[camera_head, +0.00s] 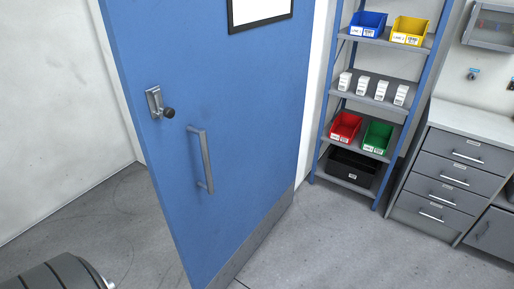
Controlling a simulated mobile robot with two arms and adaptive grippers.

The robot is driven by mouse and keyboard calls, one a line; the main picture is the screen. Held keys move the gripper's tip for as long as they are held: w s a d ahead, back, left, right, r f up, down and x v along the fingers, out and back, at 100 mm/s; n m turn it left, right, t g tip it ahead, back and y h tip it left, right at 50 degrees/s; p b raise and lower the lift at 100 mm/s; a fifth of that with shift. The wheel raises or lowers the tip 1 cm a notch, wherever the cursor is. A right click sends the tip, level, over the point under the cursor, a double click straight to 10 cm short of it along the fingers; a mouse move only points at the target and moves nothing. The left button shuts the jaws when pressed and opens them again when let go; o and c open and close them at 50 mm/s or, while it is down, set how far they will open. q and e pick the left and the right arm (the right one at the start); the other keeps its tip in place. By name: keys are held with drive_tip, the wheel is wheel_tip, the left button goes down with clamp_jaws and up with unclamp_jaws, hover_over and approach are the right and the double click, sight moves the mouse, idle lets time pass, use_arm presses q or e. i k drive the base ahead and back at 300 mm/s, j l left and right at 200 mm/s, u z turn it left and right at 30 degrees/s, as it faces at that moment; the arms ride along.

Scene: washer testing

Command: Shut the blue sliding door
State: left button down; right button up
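The blue door (235,100) fills the left middle of the head view. It has a grey vertical pull handle (202,160), a lock plate with a dark knob (160,105), and a grey kick strip (255,240) along its bottom. It stands at an angle to the white wall, with an open gap to the left of its near edge. A framed white sheet hangs at its top. Neither of my grippers is in view.
A blue-framed shelf (391,111) with coloured bins stands right of the door. A grey drawer cabinet (446,185) with a worktop is at the far right. A dark rounded object (55,275) is at the bottom left. Bare floor (330,245) lies in front.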

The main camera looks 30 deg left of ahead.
sight(233, 75)
drive_tip(key=i+z, duration=0.1)
drive_tip(key=i, duration=0.5)
drive_tip(key=i+z, duration=0.15)
drive_tip(key=i, duration=0.4)
drive_tip(key=i+j+z, duration=0.1)
drive_tip(key=i, duration=0.45)
drive_tip(key=i+j+z, duration=0.15)
drive_tip(key=i, duration=0.45)
drive_tip(key=i+l+u, duration=0.1)
drive_tip(key=i+u, duration=0.25)
drive_tip(key=i+l+u, duration=0.15)
drive_tip(key=i+u, duration=0.25)
drive_tip(key=i+l+u, duration=0.35)
drive_tip(key=k+j, duration=0.1)
